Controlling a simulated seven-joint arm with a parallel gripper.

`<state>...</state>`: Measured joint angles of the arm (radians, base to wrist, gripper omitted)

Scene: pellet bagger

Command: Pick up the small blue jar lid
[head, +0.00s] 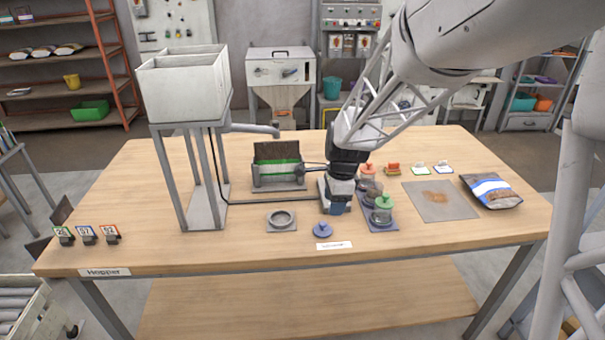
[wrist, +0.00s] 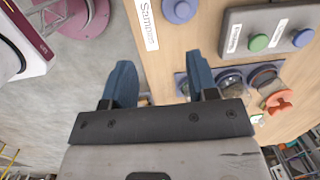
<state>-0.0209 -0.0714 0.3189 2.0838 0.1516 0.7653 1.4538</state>
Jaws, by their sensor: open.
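A small blue jar lid (head: 322,232) with a raised knob lies flat on the table near its front edge, behind a white label. A blue round lid (wrist: 180,9) also shows at the top edge of the wrist view, beside the label. My gripper (head: 338,211) is down low over the table, behind and slightly right of the lid in the head view. In the wrist view its two blue fingers (wrist: 163,84) are apart with nothing between them. The lid is outside the jaws.
A grey ring plate (head: 281,228) is to the left. In the wrist view, a labelled grey board (wrist: 275,24) carries green and blue round pieces.

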